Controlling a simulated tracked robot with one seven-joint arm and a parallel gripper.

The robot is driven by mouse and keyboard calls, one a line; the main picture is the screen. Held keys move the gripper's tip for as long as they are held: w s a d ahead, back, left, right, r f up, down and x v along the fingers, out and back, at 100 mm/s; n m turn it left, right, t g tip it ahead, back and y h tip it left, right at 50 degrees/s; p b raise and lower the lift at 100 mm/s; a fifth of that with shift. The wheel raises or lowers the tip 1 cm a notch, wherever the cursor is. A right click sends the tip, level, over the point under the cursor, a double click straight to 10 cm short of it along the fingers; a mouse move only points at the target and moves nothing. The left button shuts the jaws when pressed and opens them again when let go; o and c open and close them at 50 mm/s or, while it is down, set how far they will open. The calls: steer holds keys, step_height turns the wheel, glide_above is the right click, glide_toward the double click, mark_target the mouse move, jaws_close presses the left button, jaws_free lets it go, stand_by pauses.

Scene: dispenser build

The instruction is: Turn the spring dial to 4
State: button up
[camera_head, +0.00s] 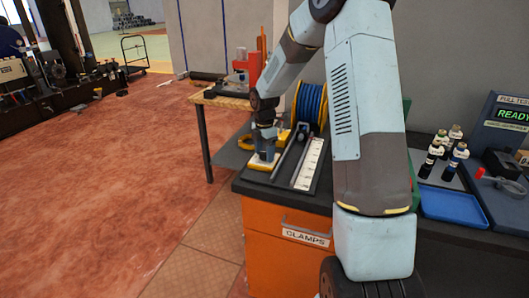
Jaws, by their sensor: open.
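I cannot make out a spring dial or any number in this view. My gripper (263,160) is at the left end of the dark bench, pointing down beside a long ruler-like white strip (309,163). It is small here, and its fingertips are hard to tell from the yellow parts around them. It is open, and I see nothing held in it. A tester with a green READY display (512,114) stands at the far right, cut off by the picture edge. My arm hides the middle of the bench.
A blue cable spool (311,104) stands behind my gripper. An orange cabinet labelled CLAMPS (282,262) is under the bench. Several dark bottles (448,146) and a blue tray (449,205) are at right. A wooden table (222,101) is behind left. The red floor at left is clear.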

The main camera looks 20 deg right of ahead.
steer(key=shift+f, duration=0.1)
steer(key=shift+c, duration=0.3)
steer(key=c, duration=1)
